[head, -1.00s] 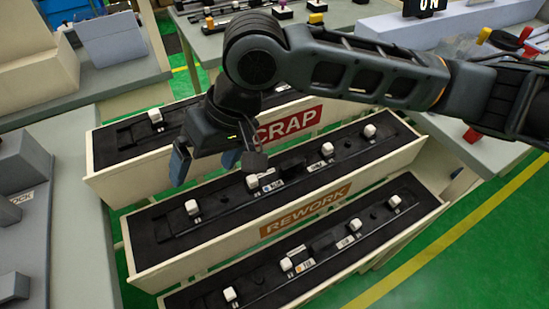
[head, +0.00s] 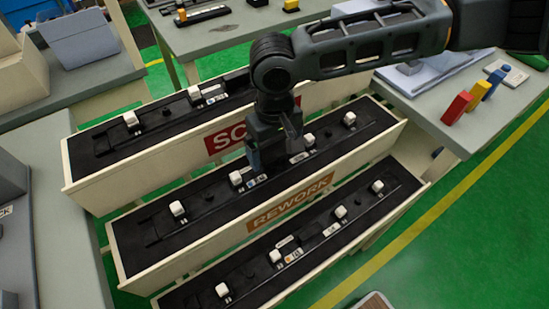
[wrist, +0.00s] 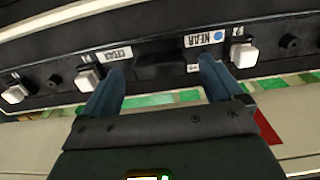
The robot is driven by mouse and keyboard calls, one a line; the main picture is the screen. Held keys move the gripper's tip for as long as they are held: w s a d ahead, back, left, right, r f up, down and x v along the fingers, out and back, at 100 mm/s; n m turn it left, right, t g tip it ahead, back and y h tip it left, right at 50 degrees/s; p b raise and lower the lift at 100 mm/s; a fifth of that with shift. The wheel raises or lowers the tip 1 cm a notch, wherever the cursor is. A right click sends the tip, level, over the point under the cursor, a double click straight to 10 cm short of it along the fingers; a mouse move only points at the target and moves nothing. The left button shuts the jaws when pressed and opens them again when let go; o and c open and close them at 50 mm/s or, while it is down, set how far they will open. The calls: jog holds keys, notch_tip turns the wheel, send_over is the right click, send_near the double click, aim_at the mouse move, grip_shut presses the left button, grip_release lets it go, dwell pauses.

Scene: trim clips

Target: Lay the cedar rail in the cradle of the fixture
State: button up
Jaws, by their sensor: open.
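The cedar rail, a long black strip with white clips, lies in the bin marked REWORK (head: 145,250). Its upside-down CEDAR label (wrist: 113,54) and a NEAR label with a blue dot (wrist: 203,39) show in the wrist view. My gripper (head: 275,158) is over the middle of this rail. In the wrist view my gripper (wrist: 161,72) is open, its two blue fingers either side of a dark raised block (wrist: 160,66) on the rail. Whether the fingertips touch it I cannot tell. My gripper hides part of the rail in the head view. I cannot make out the fixture's cradle.
The bin marked SCRAP (head: 75,174) behind and another bin (head: 355,237) in front hold similar rails with white clips. A table at the right carries red (head: 457,107), yellow and blue blocks. A grey bench (head: 70,235) stands at the left.

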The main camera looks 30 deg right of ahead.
jog(key=shift+f, duration=0.7)
jog(key=shift+c, duration=0.3)
jog(key=c, duration=1.4)
jog(key=shift+r, duration=0.1)
